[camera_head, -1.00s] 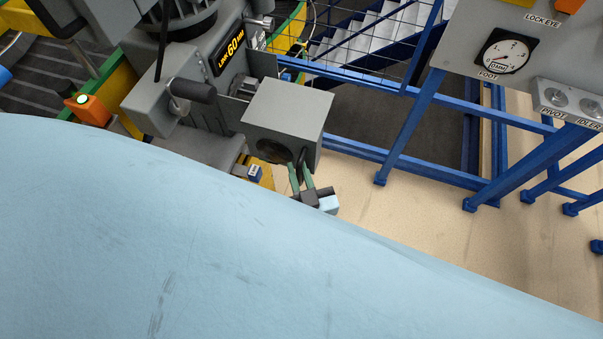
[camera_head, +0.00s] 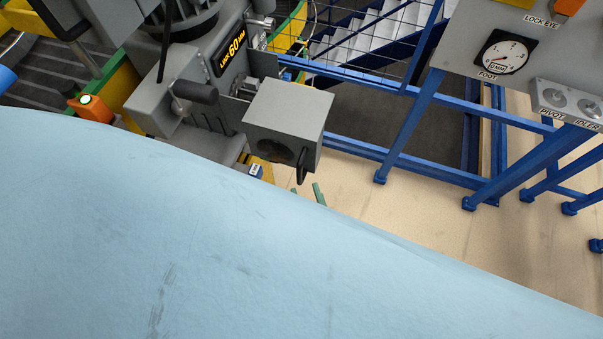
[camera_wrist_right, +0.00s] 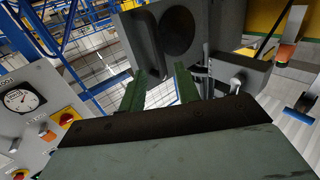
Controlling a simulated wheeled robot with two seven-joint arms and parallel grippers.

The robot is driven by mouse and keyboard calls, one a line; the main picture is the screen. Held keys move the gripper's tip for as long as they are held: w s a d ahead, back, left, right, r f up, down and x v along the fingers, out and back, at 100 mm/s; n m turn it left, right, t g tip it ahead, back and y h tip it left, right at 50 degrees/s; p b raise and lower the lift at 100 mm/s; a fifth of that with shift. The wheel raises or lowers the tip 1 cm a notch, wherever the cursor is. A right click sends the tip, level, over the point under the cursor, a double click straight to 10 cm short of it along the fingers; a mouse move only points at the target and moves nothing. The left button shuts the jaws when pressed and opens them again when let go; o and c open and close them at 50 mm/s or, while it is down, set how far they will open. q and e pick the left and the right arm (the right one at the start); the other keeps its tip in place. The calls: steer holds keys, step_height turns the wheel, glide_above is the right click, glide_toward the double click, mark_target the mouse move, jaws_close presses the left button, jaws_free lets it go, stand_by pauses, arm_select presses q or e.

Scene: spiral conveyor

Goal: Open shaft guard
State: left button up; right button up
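The shaft guard appears to be the grey box (camera_head: 290,108) beside the grey machine in the head view, with a round dark recess in its near face and a black handle (camera_head: 302,165) at its lower edge. My right gripper (camera_head: 306,192) is just below the handle, apart from it; only its green fingertips show, the rest hidden by a large light blue surface. In the right wrist view the gripper (camera_wrist_right: 160,86) is open and empty, its green fingers spread below the dark grey box (camera_wrist_right: 138,42) with the round recess. My left gripper is not in view.
A grey machine with a 60 mm display (camera_head: 231,50) and a dark knob (camera_head: 195,92) adjoins the box. Blue frame bars (camera_head: 405,165) stand to the right, with a grey gauge panel (camera_head: 503,52) above. Tan floor (camera_head: 420,215) shows between.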

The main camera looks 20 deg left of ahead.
steer(key=v, duration=0.7)
steer(key=shift+c, duration=0.2)
